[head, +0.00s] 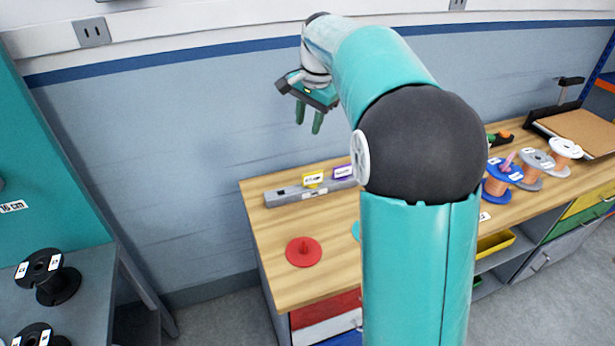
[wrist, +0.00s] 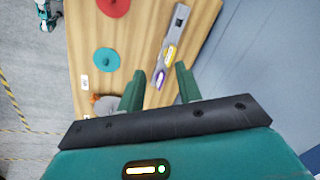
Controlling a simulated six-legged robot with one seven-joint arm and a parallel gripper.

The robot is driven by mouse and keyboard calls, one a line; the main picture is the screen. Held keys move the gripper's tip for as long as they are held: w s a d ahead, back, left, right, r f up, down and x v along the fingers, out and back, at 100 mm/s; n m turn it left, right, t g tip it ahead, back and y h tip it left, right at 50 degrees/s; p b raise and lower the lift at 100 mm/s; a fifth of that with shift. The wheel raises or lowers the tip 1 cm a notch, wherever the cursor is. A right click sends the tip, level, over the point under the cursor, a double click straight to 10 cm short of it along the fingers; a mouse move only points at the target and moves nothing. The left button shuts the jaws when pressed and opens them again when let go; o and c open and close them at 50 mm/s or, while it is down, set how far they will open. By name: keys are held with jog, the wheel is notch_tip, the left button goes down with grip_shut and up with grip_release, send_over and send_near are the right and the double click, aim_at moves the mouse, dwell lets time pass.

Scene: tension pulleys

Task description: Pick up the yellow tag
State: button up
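The yellow tag (head: 313,180) stands upright on a long grey bar (head: 290,195) near the back edge of the wooden workbench. A purple tag (head: 342,172) stands beside it on the same bar. In the wrist view the yellow tag (wrist: 170,54) and the purple tag (wrist: 160,78) show beyond my fingers, between their tips. My gripper (head: 309,127) is open and empty, raised well above the bench, near the wall. The wrist view shows its two green fingers spread apart (wrist: 158,80). My arm hides part of the bar's right end in the head view.
A red disc (head: 303,252) with a peg lies at the front left of the workbench (head: 270,226). A teal disc (wrist: 106,60) lies close by. Several spools, including a blue one (head: 497,190), stand to the right. A wall (head: 170,130) rises behind the bench.

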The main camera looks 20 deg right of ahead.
jog(key=w+d+f+m, duration=0.2)
jog(key=w+d+f, duration=0.1)
jog(key=w+f, duration=0.15)
jog(key=m+g, duration=0.2)
jog(key=m, duration=0.2)
send_near(313, 174)
jog(key=shift+y, duration=0.3)
jog(key=f, duration=0.4)
jog(key=shift+w+f, duration=0.3)
jog(key=shift+f, duration=0.05)
jog(key=shift+a+f, duration=0.15)
jog(key=shift+f, duration=1.3)
jog(key=shift+a+f, duration=0.15)
jog(key=shift+f, duration=1.35)
grip_shut()
